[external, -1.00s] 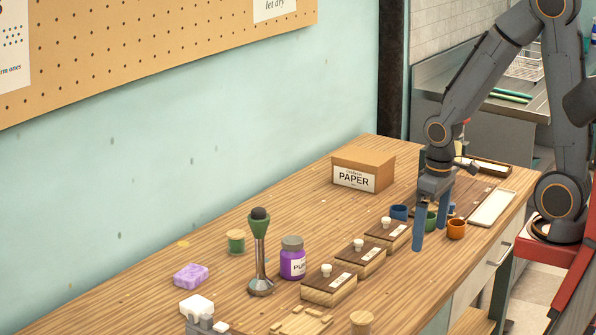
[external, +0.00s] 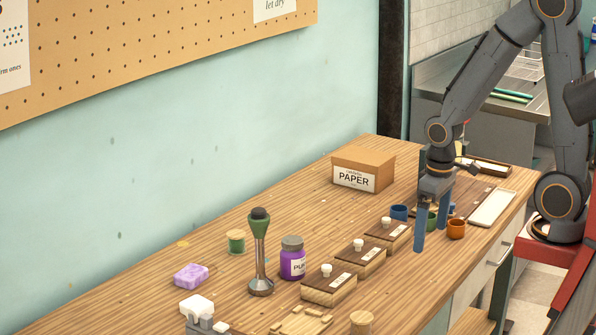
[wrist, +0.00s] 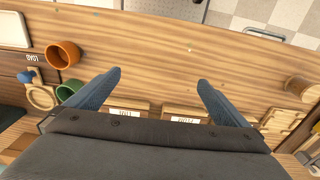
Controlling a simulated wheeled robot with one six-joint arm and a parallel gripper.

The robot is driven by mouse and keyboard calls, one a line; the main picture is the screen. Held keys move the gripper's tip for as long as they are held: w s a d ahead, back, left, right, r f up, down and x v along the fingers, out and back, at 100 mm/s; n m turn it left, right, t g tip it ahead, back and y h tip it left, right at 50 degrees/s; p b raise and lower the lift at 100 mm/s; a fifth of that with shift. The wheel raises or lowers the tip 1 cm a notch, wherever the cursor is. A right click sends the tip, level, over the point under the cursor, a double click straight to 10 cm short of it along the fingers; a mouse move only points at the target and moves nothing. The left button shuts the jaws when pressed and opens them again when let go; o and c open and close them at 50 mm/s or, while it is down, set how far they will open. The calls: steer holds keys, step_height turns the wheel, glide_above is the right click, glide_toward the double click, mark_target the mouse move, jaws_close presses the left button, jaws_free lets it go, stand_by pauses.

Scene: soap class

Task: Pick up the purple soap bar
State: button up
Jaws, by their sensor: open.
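The purple soap bar (external: 191,276) lies flat on the wooden bench at the left in the external view, behind a white block. It does not show in the wrist view. My gripper (external: 432,246) is far to the right of it, pointing down above the bench near the colored cups. In the wrist view my gripper (wrist: 160,88) has its two blue fingers spread wide, with only bare bench between them. It is open and empty.
Between my gripper and the soap stand wooden boxes (external: 343,290) with white knobs, a purple jar (external: 293,260) and an upright green-handled blender (external: 259,250). A paper box (external: 363,170) stands behind. An orange cup (external: 456,229) and green cup (wrist: 66,91) are close to my gripper.

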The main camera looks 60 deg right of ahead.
steer(key=shift+c, duration=0.4)
steer(key=c, duration=0.8)
steer(key=shift+o, duration=0.2)
